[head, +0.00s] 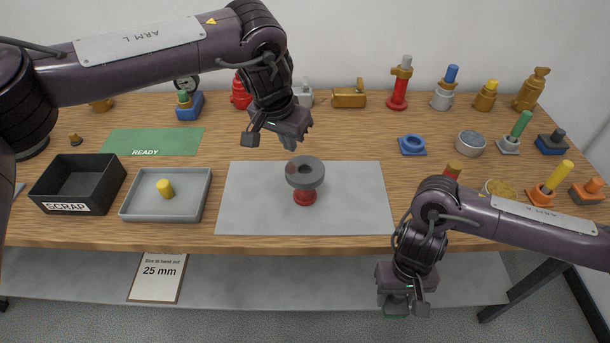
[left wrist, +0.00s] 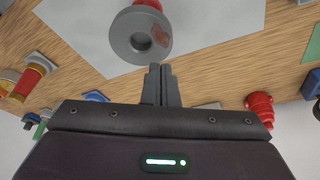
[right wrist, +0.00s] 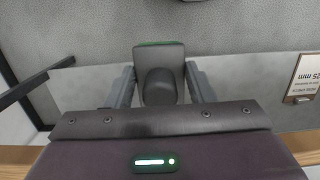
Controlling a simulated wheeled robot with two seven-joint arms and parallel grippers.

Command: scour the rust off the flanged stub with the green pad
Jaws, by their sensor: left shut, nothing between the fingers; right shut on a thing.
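The flanged stub (head: 305,170), a grey ring-shaped flange, stands upright on a red base (head: 305,198) on the grey mat (head: 250,215). In the left wrist view the flange (left wrist: 128,42) has a red-brown rust patch on its face. My left gripper (head: 284,138) is shut and empty, above and behind the stub, apart from it. My right gripper (head: 405,303) is shut on the dark block of the green pad, low in front of the table edge. The pad's green (head: 396,312) shows beneath it. In the right wrist view a green edge (right wrist: 158,43) shows; its underside is hidden.
Several fittings line the back and right. A size card (head: 158,278) hangs below the front edge.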

